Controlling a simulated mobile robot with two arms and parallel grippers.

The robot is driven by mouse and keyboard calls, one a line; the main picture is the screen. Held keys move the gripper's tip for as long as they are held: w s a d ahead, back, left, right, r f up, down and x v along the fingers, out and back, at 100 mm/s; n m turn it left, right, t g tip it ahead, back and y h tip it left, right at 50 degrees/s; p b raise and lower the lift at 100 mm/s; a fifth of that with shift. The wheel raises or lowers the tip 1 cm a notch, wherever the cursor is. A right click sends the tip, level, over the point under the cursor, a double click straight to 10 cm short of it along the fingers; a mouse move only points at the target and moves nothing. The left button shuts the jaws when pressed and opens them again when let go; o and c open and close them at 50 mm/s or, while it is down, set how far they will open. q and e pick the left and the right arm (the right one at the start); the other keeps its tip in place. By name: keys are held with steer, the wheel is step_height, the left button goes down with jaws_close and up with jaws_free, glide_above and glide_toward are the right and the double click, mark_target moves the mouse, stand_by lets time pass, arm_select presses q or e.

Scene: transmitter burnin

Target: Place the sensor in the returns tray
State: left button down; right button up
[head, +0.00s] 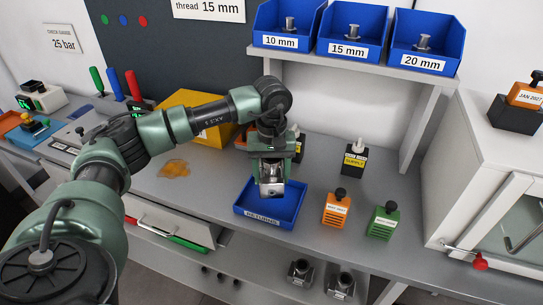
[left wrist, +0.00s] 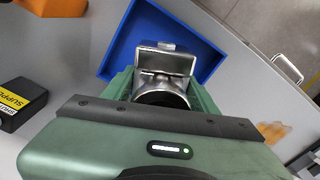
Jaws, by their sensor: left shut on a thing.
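My left gripper (head: 271,178) points down over the blue returns tray (head: 257,211) and is shut on a metallic grey sensor (head: 271,188). In the left wrist view the sensor (left wrist: 166,60) shows as a shiny metal body with a flat top plate and a dark round part, between the fingers. The blue tray (left wrist: 122,50) lies behind it in that view. The sensor appears to be above the tray floor; its exact height is unclear. The gripper hides part of the tray's back. My right gripper is not in view.
An orange block (head: 336,208) and a green block (head: 383,222) stand right of the tray. A black supply block (head: 355,160) stands behind them. A yellow box (head: 190,101) is at the back left. Blue bins (head: 353,30) sit on a shelf above.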

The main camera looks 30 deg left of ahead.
arm_select(q)
steer(key=shift+w+f+p, duration=0.1)
steer(key=shift+f+p, duration=0.4)
steer(key=shift+f, duration=2.05)
steer(key=shift+f, duration=0.1)
steer(key=shift+c, duration=2.2)
jaws_free()
